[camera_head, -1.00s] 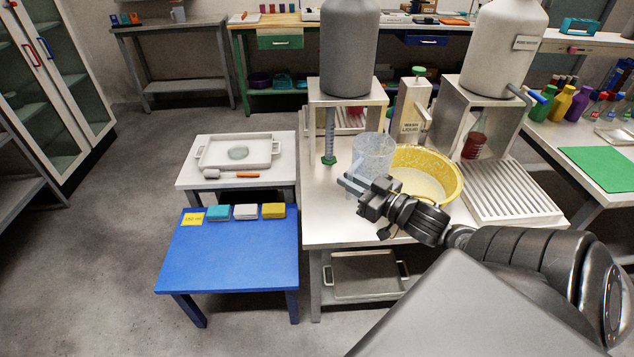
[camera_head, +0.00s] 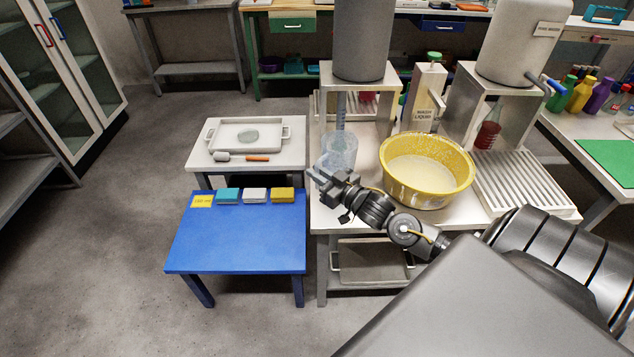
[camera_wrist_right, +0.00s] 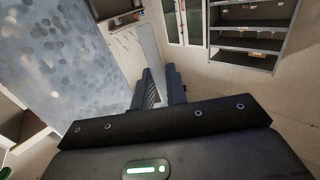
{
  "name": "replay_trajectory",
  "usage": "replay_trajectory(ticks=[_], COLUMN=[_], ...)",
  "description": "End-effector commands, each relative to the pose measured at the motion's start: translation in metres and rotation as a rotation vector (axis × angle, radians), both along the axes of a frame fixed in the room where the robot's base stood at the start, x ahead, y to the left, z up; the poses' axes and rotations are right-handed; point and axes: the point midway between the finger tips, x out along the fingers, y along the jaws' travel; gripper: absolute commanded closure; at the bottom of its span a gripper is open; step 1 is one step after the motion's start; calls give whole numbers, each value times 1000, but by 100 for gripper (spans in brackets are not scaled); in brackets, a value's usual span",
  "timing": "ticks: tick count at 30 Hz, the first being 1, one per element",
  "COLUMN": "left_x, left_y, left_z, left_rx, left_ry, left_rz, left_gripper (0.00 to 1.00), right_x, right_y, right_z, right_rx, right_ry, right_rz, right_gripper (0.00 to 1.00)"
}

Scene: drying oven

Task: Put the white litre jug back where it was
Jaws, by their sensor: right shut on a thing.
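The white litre jug (camera_head: 340,149) is translucent and looks upright, over the left part of the steel table (camera_head: 345,218), left of the yellow basin. I cannot tell whether its base touches the table. My right gripper (camera_head: 319,178) is shut on the jug's near side. In the right wrist view the fingers (camera_wrist_right: 158,88) are close together, and the jug's speckled bluish wall (camera_wrist_right: 60,65) fills the left. My left gripper is not in view.
The yellow basin (camera_head: 425,197) of cloudy liquid stands right of the jug. A grey tank on a stand (camera_head: 380,75) is behind it. A wash liquid dispenser (camera_head: 425,95) and slatted rack (camera_head: 520,185) stand further right. A white table with a tray (camera_head: 285,147) and a blue table (camera_head: 235,238) are left.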

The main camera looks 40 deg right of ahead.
Motion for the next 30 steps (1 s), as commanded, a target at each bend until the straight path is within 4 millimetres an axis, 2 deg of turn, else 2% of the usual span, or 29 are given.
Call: replay_trajectory(ticks=[7,19,20,24,30], left_x=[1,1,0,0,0], left_y=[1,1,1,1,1], left_z=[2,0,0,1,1], left_rx=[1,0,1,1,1], left_ry=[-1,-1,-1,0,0], left_rz=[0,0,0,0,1], left_gripper=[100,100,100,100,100], right_x=[2,2,2,2,2], right_y=[1,1,1,1,1], right_z=[-29,-34,-36,-35,-35], right_rx=[1,1,1,1,1], right_ry=[-2,-2,0,0,0], right_rz=[0,0,0,1,1], right_gripper=[100,100,85,66,64])
